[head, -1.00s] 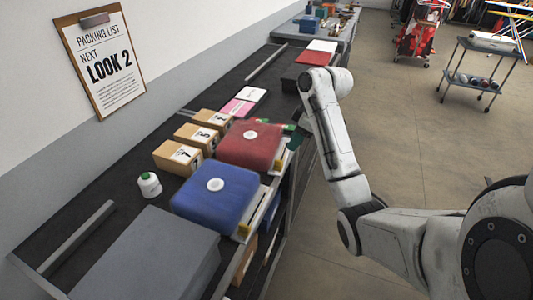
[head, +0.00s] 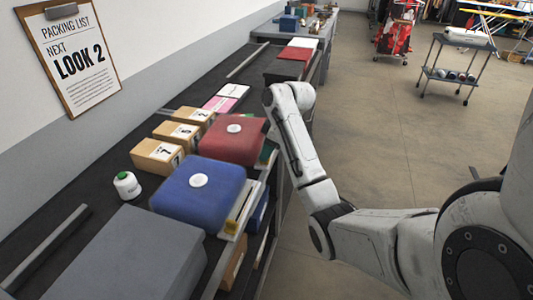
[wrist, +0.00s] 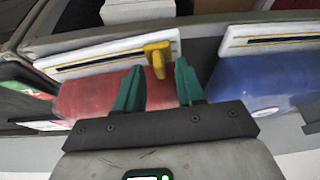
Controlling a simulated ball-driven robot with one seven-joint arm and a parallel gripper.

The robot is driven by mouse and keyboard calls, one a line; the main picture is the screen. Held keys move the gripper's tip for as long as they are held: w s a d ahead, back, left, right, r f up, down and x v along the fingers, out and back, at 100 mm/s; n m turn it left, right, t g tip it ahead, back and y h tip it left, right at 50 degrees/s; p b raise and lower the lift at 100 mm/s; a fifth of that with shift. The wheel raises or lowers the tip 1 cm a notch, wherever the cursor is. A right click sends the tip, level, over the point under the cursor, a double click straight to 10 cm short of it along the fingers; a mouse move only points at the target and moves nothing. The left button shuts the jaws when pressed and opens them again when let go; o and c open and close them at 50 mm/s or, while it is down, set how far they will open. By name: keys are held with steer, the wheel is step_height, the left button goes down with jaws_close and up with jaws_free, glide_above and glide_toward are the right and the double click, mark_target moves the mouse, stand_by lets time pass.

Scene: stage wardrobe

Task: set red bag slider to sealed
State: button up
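The red bag (head: 232,139) lies on the dark bench behind the blue bag (head: 202,185). In the wrist view the red bag (wrist: 92,98) shows beside a white strip (wrist: 105,55) with a dark slot. A yellow slider (wrist: 158,56) stands at the right end of this strip. My gripper (wrist: 158,80) is open, with its two green fingers spread and the slider a little beyond and between their tips. I see no contact. The head view does not show my gripper. Any marking for sealed is not readable.
The blue bag (wrist: 262,78) and its own slotted strip (wrist: 275,40) are close on the right in the wrist view.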

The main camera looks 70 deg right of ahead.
steer(key=shift+w+f, duration=0.1)
steer(key=shift+f, duration=0.2)
steer(key=shift+c, duration=0.4)
jaws_close()
stand_by(0.9)
